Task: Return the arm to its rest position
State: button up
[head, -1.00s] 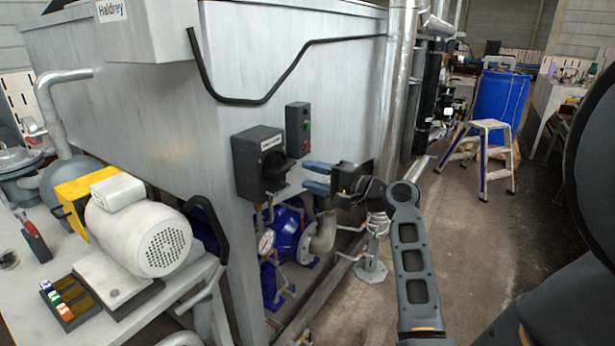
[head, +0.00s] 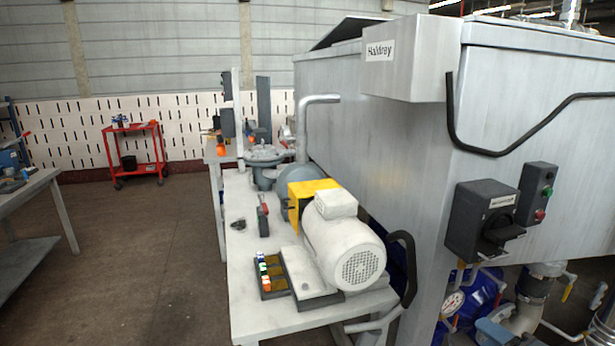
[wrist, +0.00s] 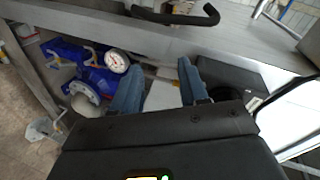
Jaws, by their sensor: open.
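My gripper (wrist: 158,88) shows in the wrist view with its two blue-grey fingers apart and nothing visible between them. It is close to the blue pump pipework (wrist: 90,72) and a round white gauge (wrist: 116,62), which lie left of the fingers in that view. The rest of my arm is out of the head view.
A large grey metal tank (head: 400,170) fills the right, with a bent black handrail (head: 510,148). A workbench (head: 240,318) holds a white motor (head: 345,245) and a dark tray with small coloured pieces (head: 270,290). Open floor (head: 150,260) lies left, before a red cart (head: 135,150).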

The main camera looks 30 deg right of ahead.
jog(key=s+a+f+n, duration=0.2)
jog(key=s+a+n, duration=0.2)
jog(key=a, duration=0.4)
jog(key=s+a+f+n, duration=0.25)
jog(key=s+a, duration=0.25)
jog(key=a, duration=0.3)
jog(key=s+a+r+n+t+y, duration=0.1)
jog(key=s+a+r+n+y, duration=0.3)
jog(key=s+a+r+n, duration=0.6)
jog(key=s+a+n, duration=0.1)
jog(key=a, duration=0.1)
jog(key=shift+a+r+y, duration=0.2)
jog(key=shift+a+y, duration=0.1)
jog(key=shift+a, duration=0.1)
jog(key=shift+s+d, duration=0.1)
jog(key=shift+d, duration=0.05)
